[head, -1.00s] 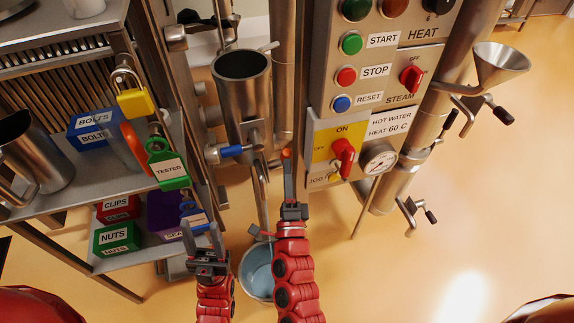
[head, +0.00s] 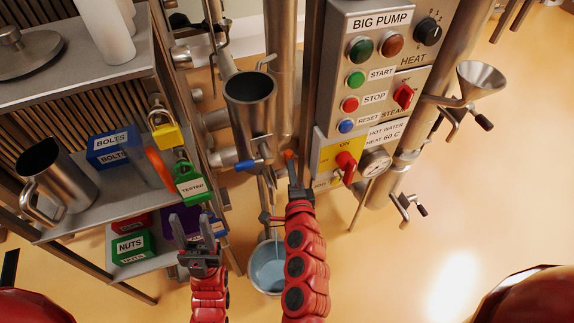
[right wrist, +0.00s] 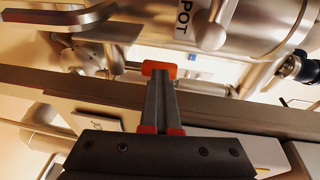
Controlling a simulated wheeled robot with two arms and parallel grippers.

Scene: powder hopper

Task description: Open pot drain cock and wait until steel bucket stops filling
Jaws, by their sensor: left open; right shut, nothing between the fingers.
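The steel pot (head: 250,100) stands upright on the column, open at the top. Its drain cock has a blue handle (head: 247,165) pointing left below the pot. The steel bucket (head: 268,268) is low under the pot's pipe and holds pale blue liquid; its right part is hidden by my right arm. My right gripper (head: 290,158) is shut and empty, just right of the pot's lower end. My left gripper (head: 191,218) is open and empty, left of the bucket.
A control panel (head: 378,52) with buttons and a red lever (head: 346,165) is close right of my right gripper. A shelf rack with a steel jug (head: 55,180), boxes and hanging padlocks (head: 190,185) borders the left. Floor is open at right.

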